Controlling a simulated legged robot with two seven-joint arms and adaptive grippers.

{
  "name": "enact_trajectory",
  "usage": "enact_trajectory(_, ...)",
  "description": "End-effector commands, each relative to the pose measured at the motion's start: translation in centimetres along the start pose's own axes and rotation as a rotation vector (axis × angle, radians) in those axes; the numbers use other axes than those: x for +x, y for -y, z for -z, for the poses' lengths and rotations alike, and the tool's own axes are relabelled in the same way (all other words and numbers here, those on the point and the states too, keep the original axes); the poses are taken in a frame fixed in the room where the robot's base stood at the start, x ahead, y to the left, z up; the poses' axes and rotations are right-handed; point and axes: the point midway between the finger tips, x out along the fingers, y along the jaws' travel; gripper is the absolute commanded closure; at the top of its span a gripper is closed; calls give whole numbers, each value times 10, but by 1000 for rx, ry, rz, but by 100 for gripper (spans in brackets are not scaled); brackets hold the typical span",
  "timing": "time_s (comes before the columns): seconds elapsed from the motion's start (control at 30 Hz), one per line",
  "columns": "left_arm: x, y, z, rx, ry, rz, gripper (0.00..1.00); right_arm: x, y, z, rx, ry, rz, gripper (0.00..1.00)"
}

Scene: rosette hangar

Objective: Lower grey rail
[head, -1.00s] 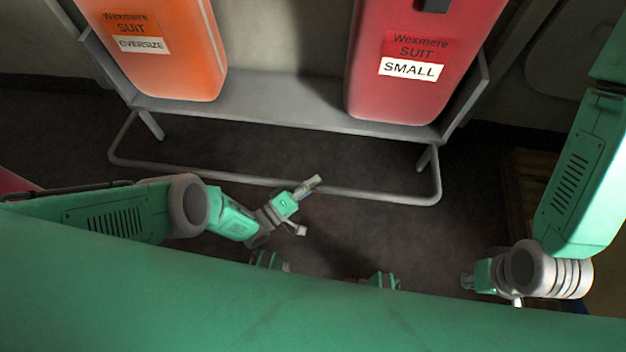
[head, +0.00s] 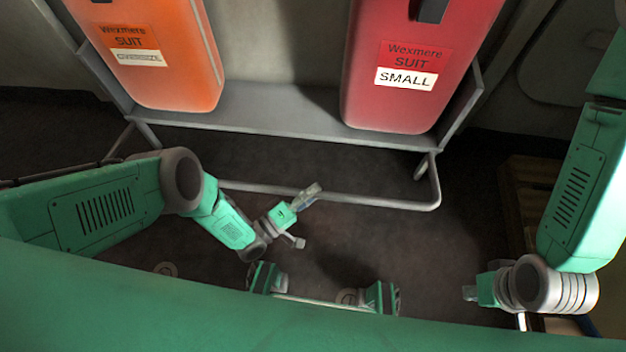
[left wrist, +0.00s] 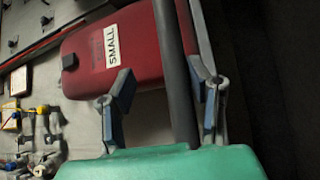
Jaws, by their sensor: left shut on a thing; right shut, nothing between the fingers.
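The grey rail (head: 380,202) is a thin tube with rounded corners, running low along the front of a grey bench. My left gripper (head: 310,192) is at the middle of the rail, shut on it. In the left wrist view the rail (left wrist: 176,70) runs as a dark bar between the two fingers of my left gripper (left wrist: 165,98). The rail's left part is hidden behind my left arm. My right gripper (head: 472,293) is shut and empty, low at the right, well apart from the rail.
The grey bench (head: 285,125) carries an orange case (head: 165,75) marked oversize and a red case (head: 400,105) marked small. The dark floor (head: 400,250) in front of the rail is clear. A wooden pallet-like thing (head: 525,200) lies at the right.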

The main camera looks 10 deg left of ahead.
Motion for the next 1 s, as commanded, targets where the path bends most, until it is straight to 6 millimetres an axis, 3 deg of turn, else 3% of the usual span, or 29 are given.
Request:
enact_trajectory(0.43,8,-57,5,-4,7,-5,61,0,0,0,0,0,0,100)
enact_trajectory(1.0,8,-70,1,15,8,-7,61,0,4,7,-3,14,-12,100)
